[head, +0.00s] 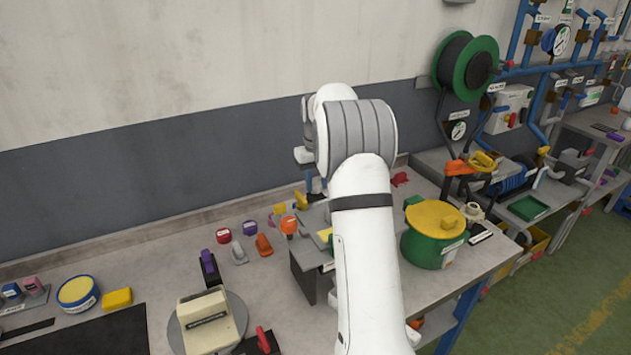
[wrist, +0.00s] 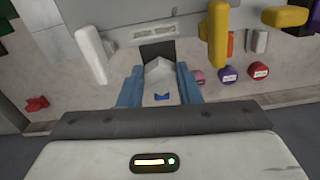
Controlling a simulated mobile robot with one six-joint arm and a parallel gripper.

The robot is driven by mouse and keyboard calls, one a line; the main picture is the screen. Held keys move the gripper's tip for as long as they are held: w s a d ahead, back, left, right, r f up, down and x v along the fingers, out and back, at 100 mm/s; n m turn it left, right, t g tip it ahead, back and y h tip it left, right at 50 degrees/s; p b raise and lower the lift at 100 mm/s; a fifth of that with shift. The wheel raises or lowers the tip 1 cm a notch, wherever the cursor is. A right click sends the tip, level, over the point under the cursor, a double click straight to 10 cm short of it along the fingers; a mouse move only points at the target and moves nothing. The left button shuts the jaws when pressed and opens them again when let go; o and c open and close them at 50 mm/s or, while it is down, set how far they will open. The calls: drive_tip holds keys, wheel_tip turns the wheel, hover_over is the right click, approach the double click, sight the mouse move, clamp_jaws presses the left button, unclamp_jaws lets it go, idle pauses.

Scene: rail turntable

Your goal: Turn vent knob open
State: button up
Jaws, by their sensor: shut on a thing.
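In the wrist view, my gripper (wrist: 160,90) has its two blue fingers on either side of a pale grey knob (wrist: 159,72) and is shut on it. The knob stands in front of a dark square patch, below a label too blurred to read, so I cannot confirm that it is the vent knob. In the head view, my gripper (head: 314,182) shows only as a bit of blue finger beside my white arm. The arm hides the knob there.
In the wrist view, a white lever (wrist: 91,54) is left of the fingers and a yellow lever (wrist: 218,36) right. In the head view, a green pot with a yellow lid (head: 436,220) stands right of my arm. Several small coloured objects lie left on the bench.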

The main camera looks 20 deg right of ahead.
sight(318, 183)
drive_tip(key=n, duration=0.6)
drive_tip(key=shift+d, duration=0.2)
drive_tip(key=n, duration=0.6)
drive_tip(key=shift+w+d, duration=0.1)
drive_tip(key=shift+w, duration=0.1)
idle(0.3)
drive_tip(key=o, duration=1)
wheel_tip(318, 183, up, 8)
drive_tip(key=shift+f+b, duration=0.25)
drive_tip(key=shift+b, duration=0.1)
drive_tip(key=shift+r, duration=0.2)
